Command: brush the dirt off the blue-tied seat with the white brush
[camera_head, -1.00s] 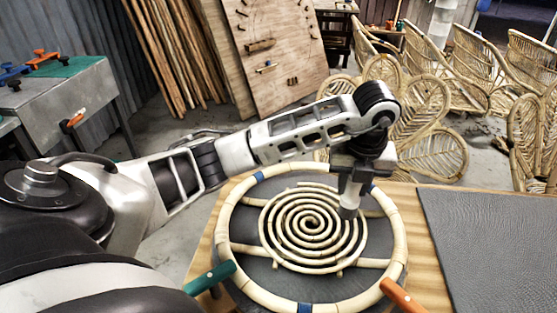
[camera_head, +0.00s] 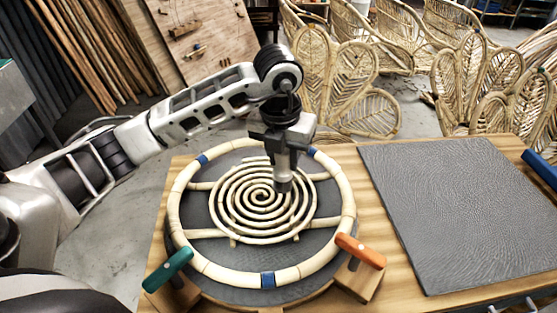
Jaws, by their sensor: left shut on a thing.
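The blue-tied seat is a round rattan ring (camera_head: 177,215) with blue ties and a spiral (camera_head: 240,222) in its middle. It lies flat on a dark round board on the wooden table. My left gripper (camera_head: 283,143) is above the spiral, just right of its centre, and points down. It is shut on the pale brush (camera_head: 282,168), whose dark tip is at or just above the coils; contact is hard to tell. The gripper hides part of the ring's far side. Dirt is too small to tell clearly. My right gripper is not in view.
A green-handled clamp (camera_head: 168,270) and an orange-handled clamp (camera_head: 360,250) stand at the seat's near edge. A bare grey textured mat (camera_head: 460,210) covers the table's right. A blue object (camera_head: 541,168) is at the far right. Rattan chairs (camera_head: 365,85) stand behind.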

